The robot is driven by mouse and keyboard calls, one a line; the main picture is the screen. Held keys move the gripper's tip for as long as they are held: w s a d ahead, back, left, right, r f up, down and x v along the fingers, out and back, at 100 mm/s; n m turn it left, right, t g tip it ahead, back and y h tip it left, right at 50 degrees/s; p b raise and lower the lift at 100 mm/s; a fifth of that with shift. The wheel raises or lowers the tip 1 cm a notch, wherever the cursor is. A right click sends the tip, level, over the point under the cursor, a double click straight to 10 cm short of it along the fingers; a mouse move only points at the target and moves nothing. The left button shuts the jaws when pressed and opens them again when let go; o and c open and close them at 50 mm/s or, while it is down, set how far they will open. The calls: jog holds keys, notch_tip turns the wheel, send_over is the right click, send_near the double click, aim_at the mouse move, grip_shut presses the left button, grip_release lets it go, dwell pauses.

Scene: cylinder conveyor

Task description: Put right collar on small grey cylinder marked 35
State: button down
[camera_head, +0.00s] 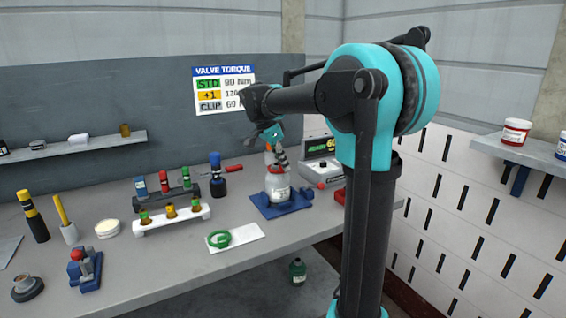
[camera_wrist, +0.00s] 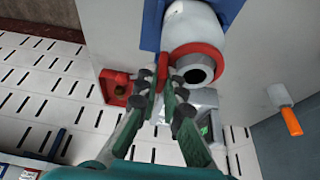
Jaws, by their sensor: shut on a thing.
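A small white-grey cylinder (camera_head: 277,187) stands upright on a blue base (camera_head: 262,208) on the bench; its marking is too small to read. In the wrist view the cylinder (camera_wrist: 187,18) has a red collar (camera_wrist: 207,50) around its neck, with a grey round valve end (camera_wrist: 196,71) showing through it. My gripper (camera_head: 278,158) is over the cylinder's top. In the wrist view my gripper's fingertips (camera_wrist: 158,72) are closed at the collar's left side, on a red part of it. Whether the collar sits fully down cannot be told.
A green ring (camera_head: 232,236) lies on a white plate (camera_head: 252,230). A white rack (camera_head: 150,226) holds several green and yellow-topped pieces. A display unit (camera_head: 318,150) stands behind right of the cylinder. A sign (camera_head: 224,90) hangs behind.

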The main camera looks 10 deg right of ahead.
jog(key=shift+f, duration=0.3)
jog(key=c, duration=1.6)
grip_release()
jog(key=shift+r, duration=0.1)
jog(key=shift+r, duration=2.9)
